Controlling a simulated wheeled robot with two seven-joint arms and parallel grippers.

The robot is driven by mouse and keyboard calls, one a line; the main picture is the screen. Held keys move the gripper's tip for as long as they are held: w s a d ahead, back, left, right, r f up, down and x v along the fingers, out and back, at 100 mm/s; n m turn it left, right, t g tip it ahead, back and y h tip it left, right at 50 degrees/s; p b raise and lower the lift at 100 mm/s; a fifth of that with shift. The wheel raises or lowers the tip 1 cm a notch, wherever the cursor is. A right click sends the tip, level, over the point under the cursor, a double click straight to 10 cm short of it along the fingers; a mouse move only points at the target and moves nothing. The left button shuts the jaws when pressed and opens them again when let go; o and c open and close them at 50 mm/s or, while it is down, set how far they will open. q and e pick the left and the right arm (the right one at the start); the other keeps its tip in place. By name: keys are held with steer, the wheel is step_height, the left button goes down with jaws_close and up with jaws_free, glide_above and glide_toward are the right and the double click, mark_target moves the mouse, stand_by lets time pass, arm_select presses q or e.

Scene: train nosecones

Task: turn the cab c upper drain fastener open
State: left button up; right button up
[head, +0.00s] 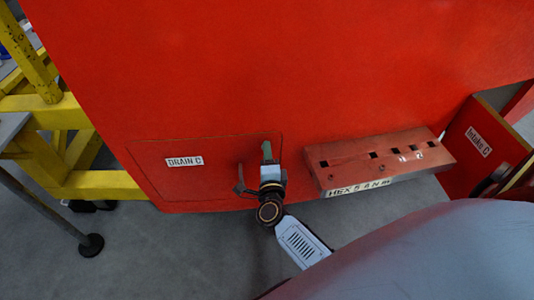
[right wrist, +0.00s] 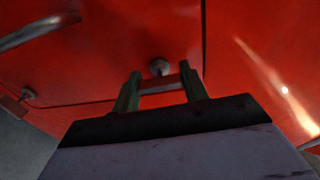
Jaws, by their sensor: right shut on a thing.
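The red drain panel (head: 215,185), labelled DRAIN C, is at the lower left of the red cab wall in the head view. My right gripper (head: 267,150) is at the panel's upper right corner. In the right wrist view its green fingers (right wrist: 161,88) are shut on a reddish-brown bar (right wrist: 160,86). A grey round fastener head (right wrist: 158,67) shows just beyond the bar. I cannot tell whether the bar belongs to this fastener or is a separate tool. Another grey fastener (right wrist: 28,94) shows at the left. My left gripper is not in view.
A red ledge (head: 350,165) with square holes juts out right of my gripper. A red panel labelled Intake C (head: 490,140) stands farther right. A grey bar handle (right wrist: 40,33) sticks out near the gripper. Yellow framing (head: 70,150) is at the left. Bare grey floor lies below.

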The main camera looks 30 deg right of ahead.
stand_by(0.3)
steer(key=o, duration=1)
steer(key=v, duration=1.3)
steer(key=shift+s+a+b, duration=0.15)
steer(key=shift+b, duration=0.25)
